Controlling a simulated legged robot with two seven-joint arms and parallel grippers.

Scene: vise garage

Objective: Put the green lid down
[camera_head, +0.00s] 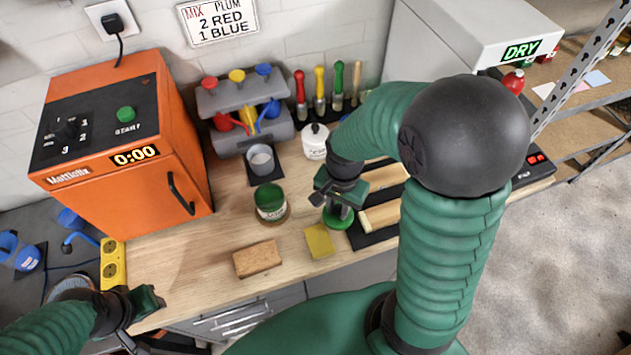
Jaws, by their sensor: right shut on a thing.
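My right gripper (338,207) is above the right middle of the workbench (200,265), pointing down. It is shut on the green lid (340,221), a small round green disc low at the bench top. I cannot tell whether the lid touches the wood. A jar (270,203) with a green top and a pale label stands left of the lid, apart from it. My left gripper (150,301) is at the bench's front left, away from the lid; its finger gap is not clear.
A brown block (258,259) and a yellow pad (319,241) lie in front of the jar. A grey cup (261,159) and a white container (315,141) stand behind. An orange mixer (140,150) fills the back left. Rollers on a dark tray lie right of the lid.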

